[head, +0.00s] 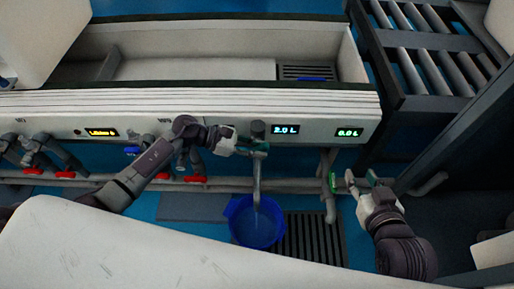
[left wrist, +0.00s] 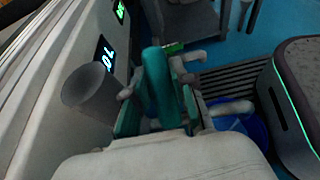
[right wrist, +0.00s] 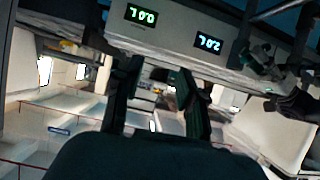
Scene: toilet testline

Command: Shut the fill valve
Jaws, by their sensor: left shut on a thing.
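The fill valve has a teal handle (head: 262,147) below a grey cylinder (head: 258,129) on the white bench front. My left gripper (head: 244,146) is shut on this handle; in the left wrist view the teal lever (left wrist: 157,85) stands between its fingers. A grey spout (head: 256,180) drops from the valve to a blue bucket (head: 257,222) on the floor. I cannot tell whether water is running. The display beside the valve (head: 285,130) reads 2.0 L. My right gripper (head: 362,179) is open and empty, its fingers apart in the right wrist view (right wrist: 156,92).
A second display (head: 348,133) reads 0.0 L. A green handle (head: 332,182) on the pipe is just left of my right gripper. Red handles (head: 195,179) line the pipe to the left. A floor grate (head: 313,238) lies right of the bucket. A roller conveyor (head: 430,45) stands at the back right.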

